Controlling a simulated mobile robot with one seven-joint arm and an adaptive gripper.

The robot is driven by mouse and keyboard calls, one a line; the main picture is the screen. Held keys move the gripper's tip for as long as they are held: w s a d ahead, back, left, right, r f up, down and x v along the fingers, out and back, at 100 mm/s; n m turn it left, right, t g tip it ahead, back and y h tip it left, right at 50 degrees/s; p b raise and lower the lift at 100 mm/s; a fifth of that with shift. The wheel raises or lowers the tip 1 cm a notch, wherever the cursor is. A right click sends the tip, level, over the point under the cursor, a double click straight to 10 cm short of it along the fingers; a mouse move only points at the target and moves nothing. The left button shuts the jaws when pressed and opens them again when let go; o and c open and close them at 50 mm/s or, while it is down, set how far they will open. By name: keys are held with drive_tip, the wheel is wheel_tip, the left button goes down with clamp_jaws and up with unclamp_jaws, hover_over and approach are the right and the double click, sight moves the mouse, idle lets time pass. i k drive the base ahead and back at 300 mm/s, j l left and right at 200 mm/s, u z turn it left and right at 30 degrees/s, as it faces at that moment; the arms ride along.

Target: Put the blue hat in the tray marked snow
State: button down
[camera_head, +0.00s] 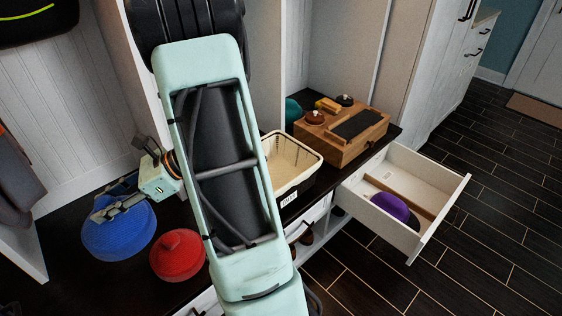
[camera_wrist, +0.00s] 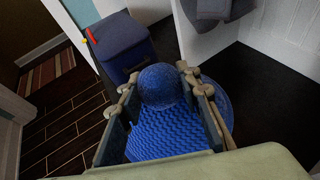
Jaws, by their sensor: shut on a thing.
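The blue hat (camera_head: 118,238) is a knitted dome on the dark bench at the left of the head view. It fills the space between my fingers in the wrist view (camera_wrist: 162,128). My gripper (camera_head: 115,205) is shut on the hat from above; its two fingers flank it in the wrist view (camera_wrist: 160,78). I cannot tell whether the hat is clear of the bench. A cream tray (camera_head: 311,160) with a small white label stands on the bench, right of my arm. The label's lettering is too small to read.
A red hat (camera_head: 178,254) lies close right of the blue hat. A wooden box (camera_head: 345,152) stands beyond the tray. An open white drawer (camera_head: 450,205) holding a purple hat (camera_head: 390,208) juts out at the right. A dark blue bin (camera_wrist: 122,48) stands ahead in the wrist view.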

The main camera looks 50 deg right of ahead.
sight(411, 190)
drive_tip(key=k+l, duration=0.2)
drive_tip(key=l, duration=0.15)
drive_tip(key=k+l, duration=0.2)
drive_tip(key=l, duration=0.2)
drive_tip(key=k+l+z, duration=0.1)
drive_tip(key=l, duration=0.25)
drive_tip(key=k+l, duration=0.3)
drive_tip(key=k+l+z, duration=0.1)
drive_tip(key=l, duration=0.35)
drive_tip(key=k+l, duration=0.25)
drive_tip(key=l, duration=0.15)
drive_tip(key=k+l, duration=0.15)
drive_tip(key=l, duration=0.25)
drive_tip(key=k+l+z, duration=0.1)
drive_tip(key=l, duration=0.3)
drive_tip(key=k, duration=0.1)
